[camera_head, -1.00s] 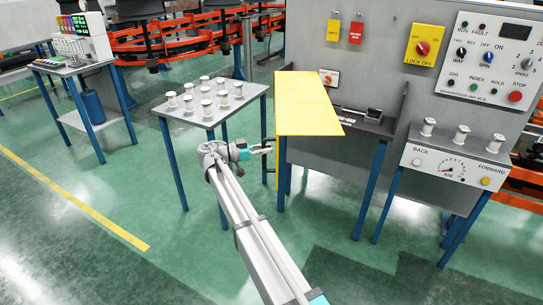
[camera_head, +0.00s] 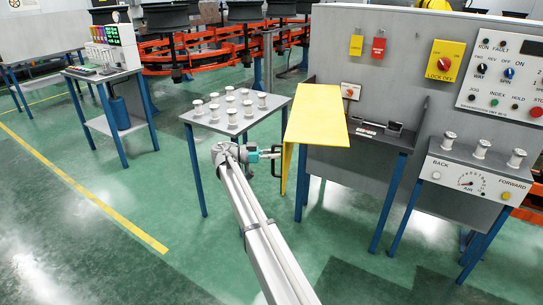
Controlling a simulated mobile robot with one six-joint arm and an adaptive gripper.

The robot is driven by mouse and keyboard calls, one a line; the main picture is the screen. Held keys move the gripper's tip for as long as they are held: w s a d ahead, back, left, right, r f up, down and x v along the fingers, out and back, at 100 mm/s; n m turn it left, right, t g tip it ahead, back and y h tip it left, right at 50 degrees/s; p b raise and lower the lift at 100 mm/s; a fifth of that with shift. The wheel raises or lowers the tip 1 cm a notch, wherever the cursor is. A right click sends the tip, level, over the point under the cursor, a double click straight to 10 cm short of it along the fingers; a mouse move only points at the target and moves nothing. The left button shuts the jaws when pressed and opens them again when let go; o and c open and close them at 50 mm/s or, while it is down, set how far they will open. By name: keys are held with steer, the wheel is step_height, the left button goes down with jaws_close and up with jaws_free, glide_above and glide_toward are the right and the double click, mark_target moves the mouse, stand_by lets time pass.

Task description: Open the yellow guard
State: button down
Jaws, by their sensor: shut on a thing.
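The yellow guard (camera_head: 316,116) is a bent panel at the left end of the grey machine, with a broad top face and a narrow side face hanging down. A dark handle (camera_head: 279,163) stands out from its left side. My gripper (camera_head: 273,153) is at this handle and shut on it. The fingers are small in this view, so the exact grip is hard to see. My arm reaches up to it from the bottom of the picture.
A small table (camera_head: 240,118) with several white spools stands just left of the guard. A grey panel (camera_head: 399,50) with switches and padlocks rises behind. A shelf with spools and an air gauge (camera_head: 476,170) is at right. Green floor at front left is clear.

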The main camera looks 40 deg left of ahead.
steer(key=shift+a, duration=0.1)
steer(key=c, duration=0.6)
jaws_free()
steer(key=shift+s, duration=0.15)
steer(key=shift+c, duration=0.2)
steer(key=shift+a, duration=0.1)
steer(key=shift+a, duration=0.1)
steer(key=v, duration=0.7)
steer(key=shift+s, duration=0.2)
